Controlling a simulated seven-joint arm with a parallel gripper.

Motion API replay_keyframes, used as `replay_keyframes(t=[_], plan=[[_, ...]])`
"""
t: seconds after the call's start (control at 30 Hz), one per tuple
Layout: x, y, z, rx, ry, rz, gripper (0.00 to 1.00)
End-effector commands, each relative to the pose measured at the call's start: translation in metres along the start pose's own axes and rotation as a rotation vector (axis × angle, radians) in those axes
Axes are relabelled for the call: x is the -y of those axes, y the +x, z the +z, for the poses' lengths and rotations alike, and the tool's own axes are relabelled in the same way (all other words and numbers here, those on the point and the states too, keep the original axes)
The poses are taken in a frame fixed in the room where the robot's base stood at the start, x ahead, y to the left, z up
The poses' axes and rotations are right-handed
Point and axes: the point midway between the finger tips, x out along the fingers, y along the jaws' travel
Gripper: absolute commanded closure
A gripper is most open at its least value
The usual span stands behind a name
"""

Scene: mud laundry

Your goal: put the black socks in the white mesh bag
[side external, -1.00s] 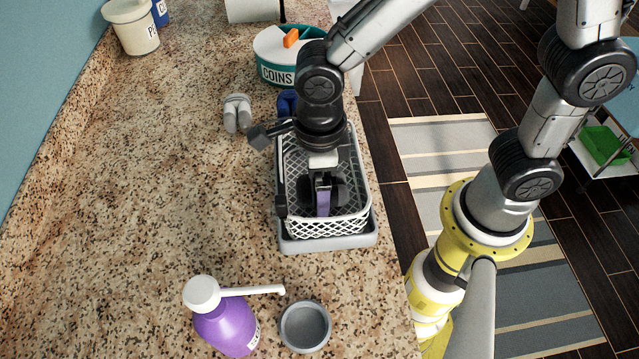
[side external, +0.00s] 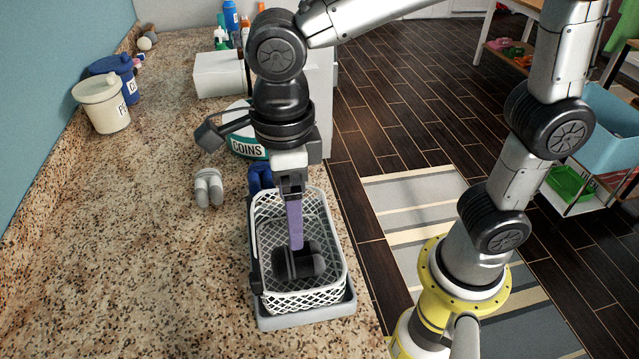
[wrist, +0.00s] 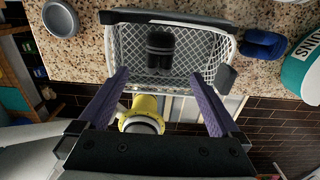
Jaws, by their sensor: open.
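The black socks (side external: 299,263) lie as a rolled bundle inside a white mesh basket (side external: 335,235), the only white mesh holder I see. They also show on its mesh floor in the wrist view (wrist: 160,48). The basket stands upright on a grey tray (side external: 308,318). My gripper (side external: 296,243) points down over the basket, with its purple fingers above the socks. In the wrist view my gripper (wrist: 159,75) has its two fingers wide apart and nothing between them. From the side, one finger hides the other.
Grey socks (side external: 208,188) lie left behind the basket, and a blue bundle (side external: 260,178) sits just behind it. A COINS tin (side external: 245,140), a white box (side external: 218,75) and lidded tubs (side external: 103,103) stand farther back. The counter on the left is clear.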

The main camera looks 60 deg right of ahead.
Motion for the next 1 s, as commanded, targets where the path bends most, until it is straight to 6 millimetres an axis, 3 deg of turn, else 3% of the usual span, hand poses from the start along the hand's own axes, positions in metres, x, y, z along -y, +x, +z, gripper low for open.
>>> replay_keyframes(t=[0.13, 0.27, 0.6, 1.0], plan=[[0.004, -0.003, -0.004, 0.011, -0.040, -0.002, 0.01], [0.016, -0.009, -0.017, 0.044, -0.195, -0.013, 0.01], [0.053, -0.026, -0.076, 0.134, -0.863, -0.143, 0.01], [0.074, -0.028, -0.145, 0.049, -1.655, -0.401, 0.01]])
